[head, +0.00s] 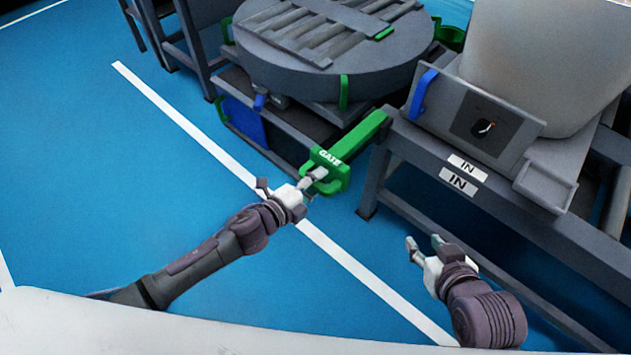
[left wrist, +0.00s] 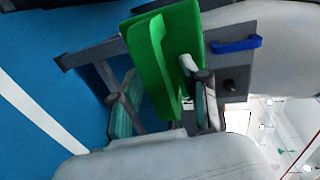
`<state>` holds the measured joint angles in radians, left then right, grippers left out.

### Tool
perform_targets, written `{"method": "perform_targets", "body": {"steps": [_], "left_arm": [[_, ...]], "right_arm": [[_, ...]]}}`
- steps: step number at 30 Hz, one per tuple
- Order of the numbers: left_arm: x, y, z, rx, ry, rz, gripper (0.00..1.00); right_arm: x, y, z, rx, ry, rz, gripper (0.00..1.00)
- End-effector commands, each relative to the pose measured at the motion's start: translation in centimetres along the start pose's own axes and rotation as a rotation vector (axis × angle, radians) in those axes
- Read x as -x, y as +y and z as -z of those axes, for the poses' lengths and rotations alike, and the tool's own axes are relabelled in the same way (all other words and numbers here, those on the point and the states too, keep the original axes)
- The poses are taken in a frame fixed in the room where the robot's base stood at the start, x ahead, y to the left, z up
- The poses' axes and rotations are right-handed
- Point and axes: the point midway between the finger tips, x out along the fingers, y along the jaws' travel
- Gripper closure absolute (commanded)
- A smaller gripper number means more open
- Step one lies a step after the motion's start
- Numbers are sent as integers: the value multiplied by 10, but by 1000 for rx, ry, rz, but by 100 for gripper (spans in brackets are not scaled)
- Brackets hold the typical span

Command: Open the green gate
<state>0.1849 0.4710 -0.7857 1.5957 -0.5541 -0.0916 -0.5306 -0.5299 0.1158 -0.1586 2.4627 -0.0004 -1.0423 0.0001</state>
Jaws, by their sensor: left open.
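The green gate (head: 355,140) is a bar labelled GATE, with a green loop handle on its near end, between the round table and the grey conveyor frame. My left gripper (head: 313,182) is open at this handle; whether it touches is unclear. In the left wrist view the green plate and handle (left wrist: 158,60) fill the middle, and a pale fingertip overlaps the plate beside the handle. How far the fingers go around the handle is hidden. My right gripper (head: 424,246) is open and empty, above the blue floor to the right.
A round grey turntable (head: 310,75) with slats stands behind the gate. The grey conveyor frame (head: 470,215), with IN labels and a panel with a blue handle (head: 423,94), stands at right. Blue floor (head: 110,170) with white lines is clear at left.

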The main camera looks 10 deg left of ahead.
Motion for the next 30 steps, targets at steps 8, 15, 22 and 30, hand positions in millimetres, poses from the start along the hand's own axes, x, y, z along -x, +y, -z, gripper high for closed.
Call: {"method": "perform_targets", "body": {"steps": [8,15,22,30], "left_arm": [[26,1,0,0,1,-2,55],[78,1,1,0,1,-3,55],[112,1,0,1,0,-2,55],[120,0,0,-1,0,1,55]], "right_arm": [[0,0,0,0,1,1,60],[0,0,0,0,1,1,60],[0,0,0,0,1,1,60],[0,0,0,0,1,1,60]]}}
